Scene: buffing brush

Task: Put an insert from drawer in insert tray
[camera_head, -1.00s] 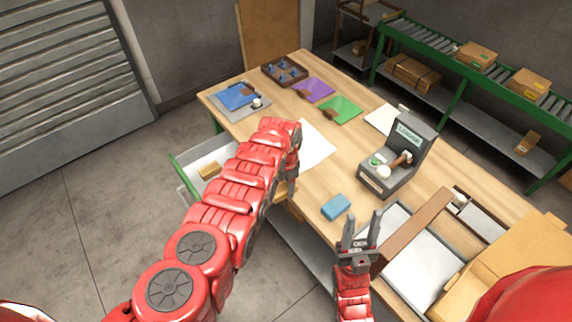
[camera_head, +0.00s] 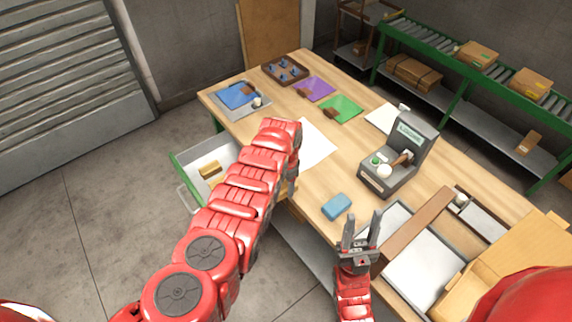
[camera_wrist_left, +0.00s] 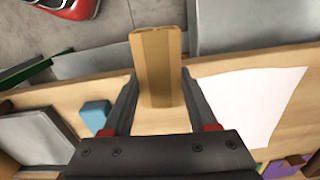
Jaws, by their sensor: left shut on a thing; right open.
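My left gripper (camera_wrist_left: 160,110) is shut on a long tan insert (camera_wrist_left: 158,65), seen in the left wrist view over the table's front edge. In the head view my left forearm hides most of this gripper. The open drawer (camera_head: 182,172) is at the table's left front, and another tan insert (camera_head: 210,169) lies in it. Grey trays (camera_head: 425,268) with a brown strip (camera_head: 418,228) across them are at the right front; I cannot tell which one is the insert tray. My right gripper (camera_head: 362,228) is open and empty beside them.
A blue block (camera_head: 336,206) lies near the front edge, and white paper (camera_head: 317,145) lies behind my left arm. A grey machine (camera_head: 400,155) stands at the middle right. Coloured mats and a dark peg tray (camera_head: 285,72) are at the back. A tan box (camera_head: 515,270) is at the right.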

